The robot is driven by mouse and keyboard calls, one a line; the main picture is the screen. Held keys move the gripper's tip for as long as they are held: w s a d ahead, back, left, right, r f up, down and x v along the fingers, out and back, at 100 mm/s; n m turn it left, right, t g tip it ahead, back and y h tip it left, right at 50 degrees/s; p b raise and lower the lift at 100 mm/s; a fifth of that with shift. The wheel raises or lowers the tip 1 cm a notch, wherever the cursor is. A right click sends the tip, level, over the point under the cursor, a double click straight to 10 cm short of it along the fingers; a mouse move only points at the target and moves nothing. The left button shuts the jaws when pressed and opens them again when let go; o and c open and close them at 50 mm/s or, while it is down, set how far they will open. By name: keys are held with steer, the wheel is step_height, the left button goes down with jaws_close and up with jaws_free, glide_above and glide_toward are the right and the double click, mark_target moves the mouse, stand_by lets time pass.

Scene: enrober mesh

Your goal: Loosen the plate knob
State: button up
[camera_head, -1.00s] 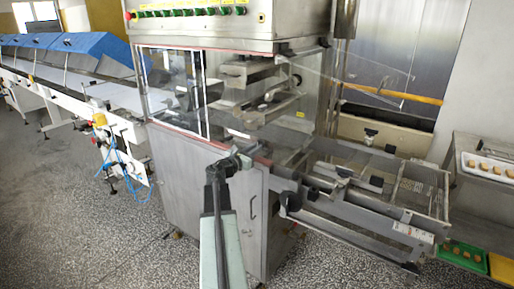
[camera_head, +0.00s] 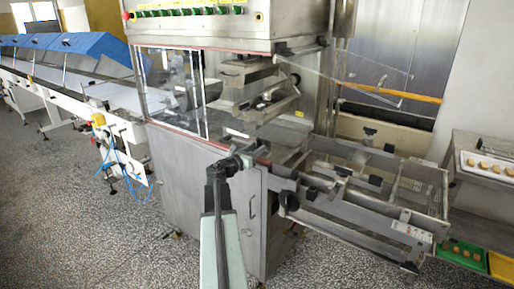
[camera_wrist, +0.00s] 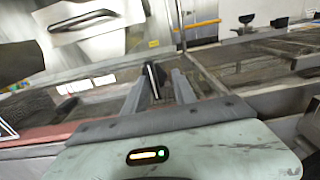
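Several black knobs show on the machine, and I cannot tell for sure which is the plate knob. In the head view, a large round black knob (camera_head: 291,201) sits on the near side rail below the mesh frame. A smaller black knob (camera_head: 312,193) is just right of it. My gripper (camera_head: 242,160) is at the machine's front edge, left of these knobs. In the wrist view, my gripper (camera_wrist: 160,80) has its two fingers apart, with a dark upright bar showing between them. Nothing appears held. Two black knobs (camera_wrist: 246,20) (camera_wrist: 280,23) show farther off at upper right.
The steel enrober cabinet (camera_head: 205,190) stands close beside my arm. Its mesh frame (camera_head: 405,215) juts out to the right. A tilted clear cover (camera_head: 375,75) is above it. A green tray (camera_head: 463,255) and a yellow tray (camera_head: 502,268) are at right. Speckled floor is open at left.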

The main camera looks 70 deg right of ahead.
steer(key=shift+w+a, duration=0.1)
steer(key=shift+w, duration=0.1)
steer(key=v, duration=0.7)
steer(key=shift+a, duration=0.35)
steer(key=shift+w, duration=0.15)
